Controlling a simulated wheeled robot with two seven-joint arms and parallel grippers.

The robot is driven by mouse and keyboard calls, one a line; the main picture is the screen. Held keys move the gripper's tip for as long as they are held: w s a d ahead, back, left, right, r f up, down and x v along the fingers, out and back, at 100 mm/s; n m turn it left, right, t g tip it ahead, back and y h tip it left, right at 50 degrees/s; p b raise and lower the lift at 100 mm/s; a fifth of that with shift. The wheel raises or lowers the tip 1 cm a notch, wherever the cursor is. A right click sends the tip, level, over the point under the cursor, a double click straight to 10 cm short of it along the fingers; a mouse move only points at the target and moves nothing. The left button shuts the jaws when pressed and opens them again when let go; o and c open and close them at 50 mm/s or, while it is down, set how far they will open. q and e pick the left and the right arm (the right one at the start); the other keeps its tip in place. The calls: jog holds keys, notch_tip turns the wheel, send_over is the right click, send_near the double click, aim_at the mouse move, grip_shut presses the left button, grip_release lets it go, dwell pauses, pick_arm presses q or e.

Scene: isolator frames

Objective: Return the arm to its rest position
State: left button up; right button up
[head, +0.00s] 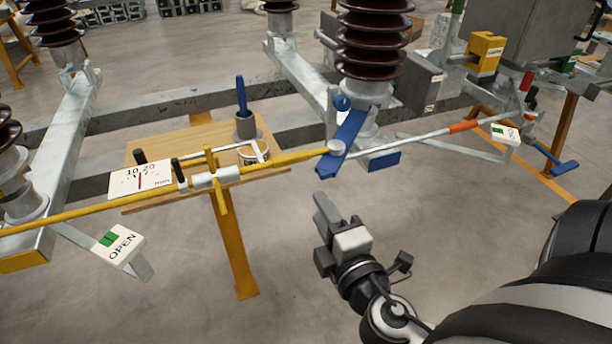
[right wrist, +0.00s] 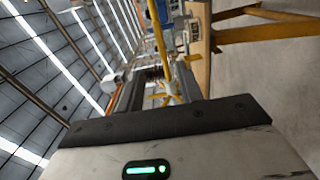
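My right gripper (head: 322,232) hangs in free air in the middle of the head view, in front of the isolator frame. Its dark fingers point up and left, and nothing shows held in it. My right arm comes in from the lower right. My left gripper is in neither view.
A yellow rod (head: 92,210) crosses left of the gripper. A blue bar (head: 346,140) hangs beyond it. A wooden table (head: 190,143) carries a grey cup (head: 246,127) and a dial card (head: 140,180). An OPEN sign (head: 118,245) is at left. The floor (head: 180,310) below is clear.

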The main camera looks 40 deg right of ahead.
jog(key=s+a+f+m+g+y+p, duration=0.1)
jog(key=s+a+f+m+g+y, duration=0.1)
jog(key=a+f+m, duration=0.4)
jog(key=s+a+f+m+g+y+p, duration=0.1)
jog(key=s+a+f+m+g+y, duration=0.1)
jog(key=a+f+m+g+y, duration=0.2)
notch_tip(320, 180, down, 4)
jog(key=a+m+y, duration=0.1)
jog(key=a+m, duration=0.1)
jog(key=m, duration=0.1)
jog(key=shift+s+r+g+y, duration=0.25)
jog(key=shift+s+g+y, duration=0.15)
dwell(1.6)
